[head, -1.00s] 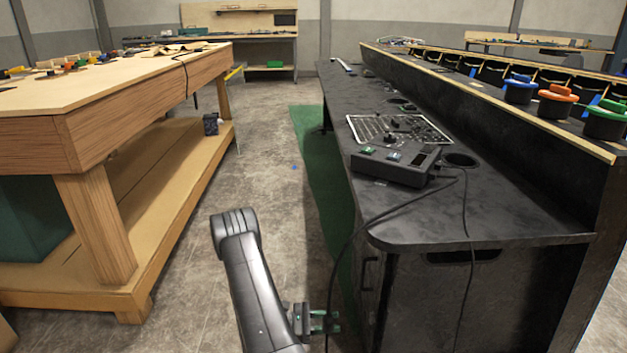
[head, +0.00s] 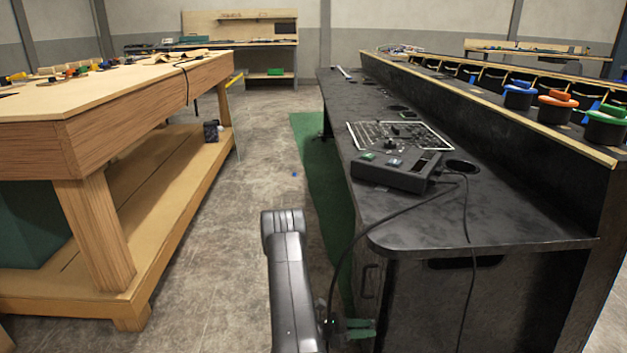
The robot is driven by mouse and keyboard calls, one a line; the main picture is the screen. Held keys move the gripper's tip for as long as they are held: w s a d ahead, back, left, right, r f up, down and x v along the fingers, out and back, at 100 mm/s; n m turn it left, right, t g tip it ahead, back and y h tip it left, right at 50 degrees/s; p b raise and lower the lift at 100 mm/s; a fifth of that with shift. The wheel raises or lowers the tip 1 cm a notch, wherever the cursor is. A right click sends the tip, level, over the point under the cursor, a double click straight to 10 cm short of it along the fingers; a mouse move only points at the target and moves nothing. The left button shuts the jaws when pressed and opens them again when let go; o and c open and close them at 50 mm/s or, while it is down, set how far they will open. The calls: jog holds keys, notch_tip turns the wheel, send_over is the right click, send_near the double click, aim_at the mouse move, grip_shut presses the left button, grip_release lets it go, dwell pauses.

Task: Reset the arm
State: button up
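My arm (head: 287,262) rises from the bottom of the head view, its dark link standing near the middle over the aisle floor. My gripper (head: 372,329) is low, to the right of that link and close to the front of the black console desk (head: 470,238). Its two greenish fingers point right and appear apart, with no object visible between them. The gripper's body is partly hidden behind the arm link. A black cable (head: 345,252) hangs from the desk and runs down close by the gripper; I cannot tell if they touch.
A control box (head: 396,172) and a wire-framed panel (head: 400,134) sit on the desk. A wooden workbench (head: 125,99) stands at left.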

jog(key=n+p, duration=0.2)
jog(key=n, duration=0.4)
jog(key=shift+n+p, duration=0.3)
jog(key=shift+p, duration=0.05)
dwell(0.4)
